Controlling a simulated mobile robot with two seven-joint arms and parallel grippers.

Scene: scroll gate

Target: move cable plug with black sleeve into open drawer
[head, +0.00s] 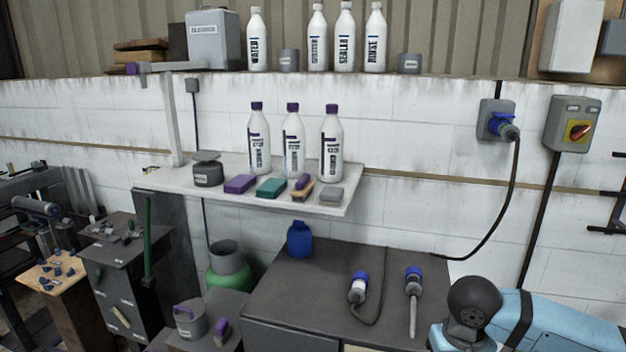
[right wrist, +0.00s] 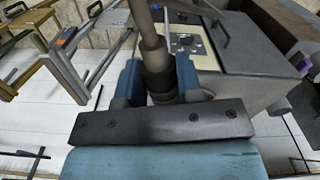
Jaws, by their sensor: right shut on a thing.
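In the right wrist view, my right gripper (right wrist: 158,72) has its two blue fingers shut on a dark cylinder with a grey rod running up from it; I take it for the cable plug with black sleeve (right wrist: 158,58). Its far end is cut off by the frame. Beyond it is a cream-lined opening (right wrist: 208,56) in a grey cabinet, apparently the open drawer, with a small thing inside. In the head view a cream strip (head: 356,348) shows at the bench's front edge. My right gripper is below that view. My left gripper is not in view.
Two blue-ended plugs, one with a cable (head: 358,290) and one with a straight grey stem (head: 413,297), lie on the dark bench (head: 300,283). A blue container (head: 299,240) stands at its back. A wall socket (head: 497,121) has a plugged-in cable. A shelf (head: 335,205) holds bottles.

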